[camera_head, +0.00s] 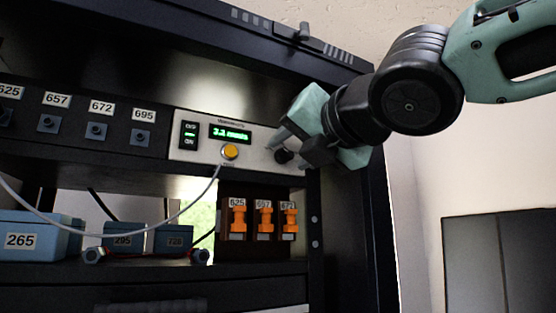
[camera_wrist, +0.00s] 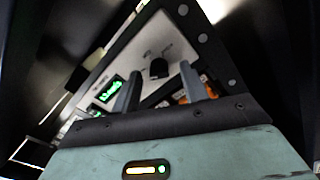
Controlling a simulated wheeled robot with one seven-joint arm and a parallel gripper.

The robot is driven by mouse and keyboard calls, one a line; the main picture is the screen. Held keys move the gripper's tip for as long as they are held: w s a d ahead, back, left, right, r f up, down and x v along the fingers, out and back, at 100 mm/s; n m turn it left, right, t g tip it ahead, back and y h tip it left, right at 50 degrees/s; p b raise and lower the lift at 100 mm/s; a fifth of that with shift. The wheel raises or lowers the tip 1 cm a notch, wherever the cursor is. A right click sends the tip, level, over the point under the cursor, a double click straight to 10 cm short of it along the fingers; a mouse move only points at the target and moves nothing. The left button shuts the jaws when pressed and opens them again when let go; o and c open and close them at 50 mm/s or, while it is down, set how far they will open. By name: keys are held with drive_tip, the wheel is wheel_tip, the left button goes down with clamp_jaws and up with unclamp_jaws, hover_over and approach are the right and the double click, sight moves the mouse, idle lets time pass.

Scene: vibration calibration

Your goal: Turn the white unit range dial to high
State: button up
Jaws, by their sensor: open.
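The white unit (camera_head: 195,150) is set in the dark rack and has a lit green display (camera_head: 230,133), a switch at its left and a yellow connector. Its black range dial (camera_head: 283,156) is at the right end of the panel. In the wrist view the dial (camera_wrist: 158,68) shows ahead of and between my two fingers, with small labels near it that I cannot read. My gripper (camera_head: 292,143) is open at the panel's right end, its fingers close to the dial; I cannot tell whether they touch it. In the wrist view my gripper (camera_wrist: 160,90) holds nothing.
Orange pieces (camera_head: 264,220) stand in a holder below the unit. Blue boxes (camera_head: 35,240) sit on the lower left shelf. The rack's right post (camera_head: 375,215) is close to my gripper.

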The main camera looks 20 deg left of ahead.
drive_tip(key=shift+w+a, duration=0.25)
drive_tip(key=shift+a, duration=0.05)
clamp_jaws()
